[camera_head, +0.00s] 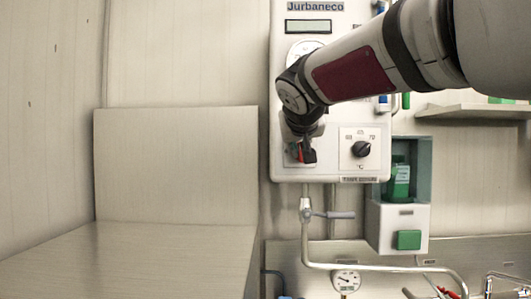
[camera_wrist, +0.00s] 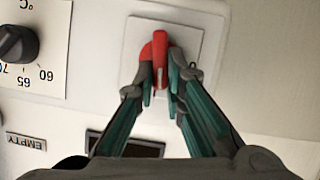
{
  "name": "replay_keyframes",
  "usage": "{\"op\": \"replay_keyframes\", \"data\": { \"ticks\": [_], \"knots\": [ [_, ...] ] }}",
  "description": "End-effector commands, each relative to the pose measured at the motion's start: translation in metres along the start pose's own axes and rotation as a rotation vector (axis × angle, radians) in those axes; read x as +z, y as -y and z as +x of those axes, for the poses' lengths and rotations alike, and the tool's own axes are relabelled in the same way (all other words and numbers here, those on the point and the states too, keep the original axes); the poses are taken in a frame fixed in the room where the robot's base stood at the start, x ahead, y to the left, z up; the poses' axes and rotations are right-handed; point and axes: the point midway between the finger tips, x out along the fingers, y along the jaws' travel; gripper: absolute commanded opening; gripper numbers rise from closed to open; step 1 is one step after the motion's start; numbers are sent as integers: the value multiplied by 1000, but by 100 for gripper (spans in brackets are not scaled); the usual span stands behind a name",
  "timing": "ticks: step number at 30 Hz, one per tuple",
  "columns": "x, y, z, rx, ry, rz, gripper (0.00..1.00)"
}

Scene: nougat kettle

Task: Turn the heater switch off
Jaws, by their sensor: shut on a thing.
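The heater switch, a red rotary knob (camera_wrist: 160,50) on a square white plate (camera_wrist: 197,38), shows in the wrist view, which looks at the panel upside down. Its handle lies along the picture's vertical. My gripper (camera_wrist: 160,84) has one finger on each side of the handle and is shut on it. In the head view my gripper (camera_head: 303,153) is at the lower left of the white control panel (camera_head: 335,172). Only a little red shows there; the arm and fingers hide most of the switch.
A black temperature dial (camera_head: 361,149) sits right of the switch in the head view; it is at left in the wrist view (camera_wrist: 14,44). Below the panel are a pipe with a valve lever (camera_head: 340,215) and a gauge (camera_head: 346,281). A green bottle (camera_head: 398,181) stands in a box at right.

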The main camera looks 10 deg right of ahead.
Motion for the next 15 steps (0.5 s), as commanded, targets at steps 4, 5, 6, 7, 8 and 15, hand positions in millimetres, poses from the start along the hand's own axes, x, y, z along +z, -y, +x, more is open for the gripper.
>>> {"op": "replay_keyframes", "data": {
  "ticks": [4, 5, 6, 7, 8, 15],
  "knots": [
    [2, 5, 4, 47, -3, -118, 0],
    [2, 5, 4, 59, -3, -144, 0],
    [2, 6, 5, 73, -2, -179, 0],
    [3, 7, 5, 85, -2, -207, 0],
    [3, 7, 4, 95, -2, -232, 0],
    [4, 10, 4, 184, -1, -444, 0]
  ]
}}
